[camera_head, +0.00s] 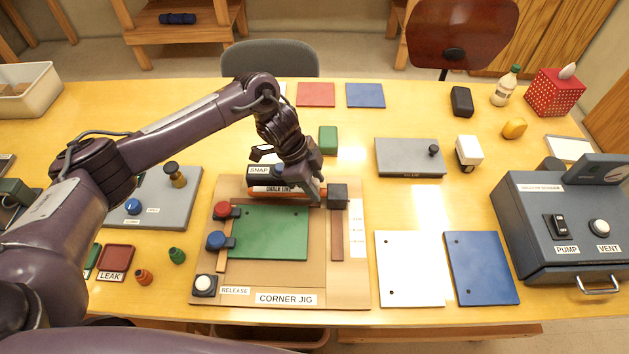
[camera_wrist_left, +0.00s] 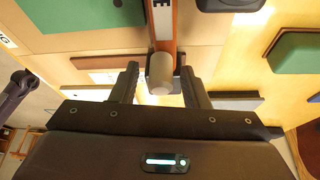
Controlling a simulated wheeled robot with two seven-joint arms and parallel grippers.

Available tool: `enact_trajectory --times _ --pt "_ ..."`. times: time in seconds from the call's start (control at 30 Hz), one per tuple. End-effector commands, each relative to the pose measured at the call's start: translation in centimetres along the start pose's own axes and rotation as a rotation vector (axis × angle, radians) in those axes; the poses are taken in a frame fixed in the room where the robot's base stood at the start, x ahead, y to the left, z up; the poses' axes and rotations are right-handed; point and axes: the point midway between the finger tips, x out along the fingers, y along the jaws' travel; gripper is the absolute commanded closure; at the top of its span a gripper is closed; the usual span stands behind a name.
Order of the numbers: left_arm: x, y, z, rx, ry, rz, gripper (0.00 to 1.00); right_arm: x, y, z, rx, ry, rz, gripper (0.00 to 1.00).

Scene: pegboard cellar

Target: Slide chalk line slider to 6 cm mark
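The chalk line (camera_head: 285,190) is an orange rail with a white label along the back of the tan corner jig (camera_head: 285,285). It also shows in the left wrist view (camera_wrist_left: 165,45). A pale rounded knob (camera_wrist_left: 160,80), which looks like the slider's, stands at the rail's right end. A dark block (camera_head: 337,195) is there in the head view. My left gripper (camera_wrist_left: 160,84) is open, its fingers either side of the knob with gaps on both sides. In the head view the left gripper (camera_head: 312,190) hides the knob. The 6 cm mark is not readable. My right gripper is not in view.
The jig holds a green board (camera_head: 270,235), red and blue knobs at left, a SNAP label (camera_head: 260,170) and a brown strip (camera_head: 337,240). A green block (camera_head: 328,138) stands behind. A grey panel (camera_head: 405,155) and white board (camera_head: 408,270) lie to the right.

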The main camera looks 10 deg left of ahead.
Motion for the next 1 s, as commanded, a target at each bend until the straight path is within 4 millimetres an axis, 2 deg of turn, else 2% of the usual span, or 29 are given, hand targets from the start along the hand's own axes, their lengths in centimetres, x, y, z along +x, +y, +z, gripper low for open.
enact_trajectory --times 0.03,0.3,0.57,0.67,0.8,0.9,1.0 --pt "0.0 0.0 0.0 0.000 0.000 0.000 0.66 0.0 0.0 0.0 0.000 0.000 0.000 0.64" --pt "-0.1 0.0 0.0 0.000 0.000 0.000 1.00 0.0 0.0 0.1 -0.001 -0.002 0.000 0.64" --pt "-0.2 0.4 -0.1 0.000 -0.001 0.002 1.00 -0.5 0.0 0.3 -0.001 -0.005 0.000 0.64" --pt "-0.3 2.0 -0.3 0.001 -0.003 0.006 1.00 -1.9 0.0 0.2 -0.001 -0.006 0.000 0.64" --pt "-0.2 5.1 -0.8 0.001 -0.001 0.008 1.00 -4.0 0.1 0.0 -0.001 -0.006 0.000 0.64" --pt "0.0 6.7 -1.0 0.001 -0.001 0.006 1.00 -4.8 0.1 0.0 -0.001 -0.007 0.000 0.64" --pt "0.2 7.5 -1.1 0.000 -0.001 0.003 1.00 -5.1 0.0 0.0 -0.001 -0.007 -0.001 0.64"
